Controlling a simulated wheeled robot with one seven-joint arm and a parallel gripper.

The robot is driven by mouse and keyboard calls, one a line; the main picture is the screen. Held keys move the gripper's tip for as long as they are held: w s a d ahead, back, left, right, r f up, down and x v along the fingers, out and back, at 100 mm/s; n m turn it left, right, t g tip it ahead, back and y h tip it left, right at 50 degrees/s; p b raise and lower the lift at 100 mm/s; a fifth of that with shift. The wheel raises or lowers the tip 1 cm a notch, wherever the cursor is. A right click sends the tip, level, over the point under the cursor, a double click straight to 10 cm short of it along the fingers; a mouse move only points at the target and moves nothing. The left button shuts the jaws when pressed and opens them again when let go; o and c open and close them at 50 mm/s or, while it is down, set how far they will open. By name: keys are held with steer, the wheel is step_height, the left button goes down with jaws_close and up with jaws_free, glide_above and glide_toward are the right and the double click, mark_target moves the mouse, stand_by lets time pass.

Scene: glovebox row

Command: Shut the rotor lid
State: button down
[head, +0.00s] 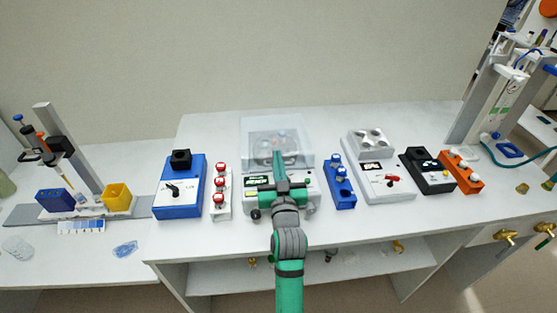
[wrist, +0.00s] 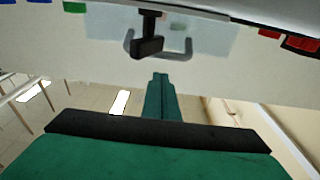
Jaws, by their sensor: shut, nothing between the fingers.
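The rotor unit (head: 308,191) is a white box on the bench, at the middle of the head view, with a green display and dark knobs on its front. Its clear lid (head: 254,131) shows above and behind the body. It looks raised, but its exact angle is hard to tell. The round rotor area is partly hidden by my arm. My gripper (head: 277,147) is shut and empty, its green fingers pointing away over the unit, in front of the lid. In the wrist view, my gripper (wrist: 160,78) points toward a translucent panel with a grey U-shaped handle (wrist: 188,48); contact is unclear.
A blue box (head: 180,198) and a red-buttoned strip (head: 220,192) stand left of the unit. A blue block (head: 341,185) and a white device (head: 382,182) stand close on the right. A black-and-orange pair lies farther right. The bench front strip is mostly clear.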

steer(key=v, duration=0.9)
steer(key=shift+s, duration=0.2)
steer(key=shift+d, duration=0.1)
